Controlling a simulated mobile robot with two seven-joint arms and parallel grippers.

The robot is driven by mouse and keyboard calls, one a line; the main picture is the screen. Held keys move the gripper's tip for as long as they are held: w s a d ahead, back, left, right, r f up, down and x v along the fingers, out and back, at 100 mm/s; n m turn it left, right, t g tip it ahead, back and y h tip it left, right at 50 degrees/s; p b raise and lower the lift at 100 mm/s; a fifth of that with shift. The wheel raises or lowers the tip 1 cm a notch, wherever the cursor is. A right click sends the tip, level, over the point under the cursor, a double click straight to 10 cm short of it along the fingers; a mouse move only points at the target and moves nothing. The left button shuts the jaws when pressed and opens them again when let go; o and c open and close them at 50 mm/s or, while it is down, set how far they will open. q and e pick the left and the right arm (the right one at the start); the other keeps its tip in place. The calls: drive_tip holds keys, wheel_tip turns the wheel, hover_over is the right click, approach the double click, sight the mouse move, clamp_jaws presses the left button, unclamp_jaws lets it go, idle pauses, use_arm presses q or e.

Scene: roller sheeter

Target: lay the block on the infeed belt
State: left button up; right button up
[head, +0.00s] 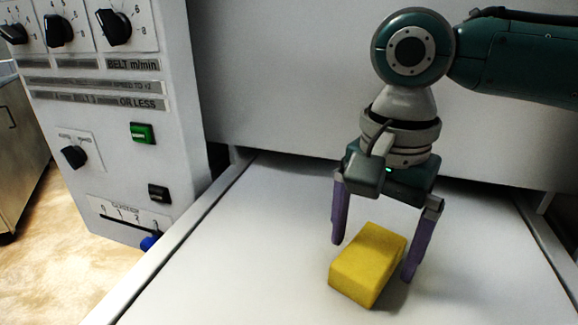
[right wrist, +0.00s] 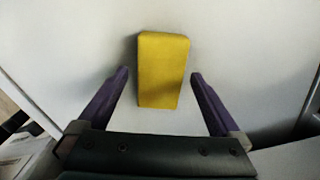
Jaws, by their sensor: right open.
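A yellow block (head: 368,264) lies on the white infeed belt (head: 250,250) in the head view. My right gripper (head: 373,262) is above the belt, pointing down, with its purple fingers spread on either side of the block. In the right wrist view the block (right wrist: 163,70) lies ahead between the open fingers (right wrist: 160,82), with a gap on both sides. The gripper is open and holds nothing. My left gripper is not in view.
A control panel (head: 120,100) with black knobs, a green button (head: 143,133) and a slider with a blue knob (head: 150,243) stands left of the belt. A raised side rail (head: 180,230) edges the belt. A white housing wall (head: 280,80) stands behind. The belt around the block is clear.

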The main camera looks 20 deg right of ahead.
wheel_tip(320, 180, up, 10)
drive_tip(key=shift+r+p, duration=0.2)
drive_tip(key=shift+p, duration=0.15)
